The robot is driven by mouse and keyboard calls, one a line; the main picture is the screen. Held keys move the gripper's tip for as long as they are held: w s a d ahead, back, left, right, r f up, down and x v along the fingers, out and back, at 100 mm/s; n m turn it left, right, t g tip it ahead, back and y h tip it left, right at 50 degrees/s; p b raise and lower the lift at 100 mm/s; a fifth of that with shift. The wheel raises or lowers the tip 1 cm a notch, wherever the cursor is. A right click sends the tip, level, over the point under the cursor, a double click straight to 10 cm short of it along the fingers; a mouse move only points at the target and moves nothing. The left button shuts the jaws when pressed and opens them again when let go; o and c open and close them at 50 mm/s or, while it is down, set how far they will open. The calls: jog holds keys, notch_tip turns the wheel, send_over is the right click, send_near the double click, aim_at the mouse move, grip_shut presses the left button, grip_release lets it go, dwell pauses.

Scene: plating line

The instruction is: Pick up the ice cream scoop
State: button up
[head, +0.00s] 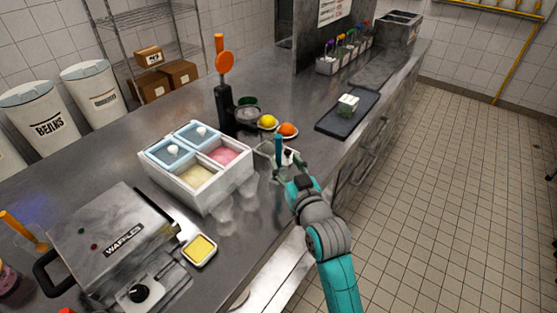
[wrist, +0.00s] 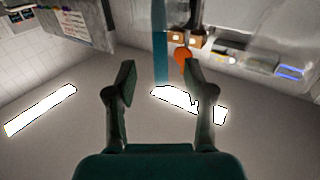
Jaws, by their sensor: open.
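The ice cream scoop appears to be the upright blue handle (head: 278,148) at the counter's front edge in the head view. It stands at a small pale metal container (head: 293,157); its lower end is hidden. In the wrist view a blue bar, likely the same handle (wrist: 160,45), shows between and beyond the fingertips. My gripper (head: 281,169) is low beside the handle, in front of the container. In the wrist view my gripper (wrist: 160,75) has its fingers wide apart with nothing gripped. I cannot tell whether a finger touches the handle.
A white ice cream tub (head: 202,190) with blue lids stands to the left. A dark tray (head: 335,121) lies to the right. A waffle maker (head: 115,240) is front left.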

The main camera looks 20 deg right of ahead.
aim_at(280, 154)
jog(key=shift+w+a+f, duration=0.1)
jog(key=shift+w+a, duration=0.05)
jog(key=shift+w, duration=2.75)
grip_shut()
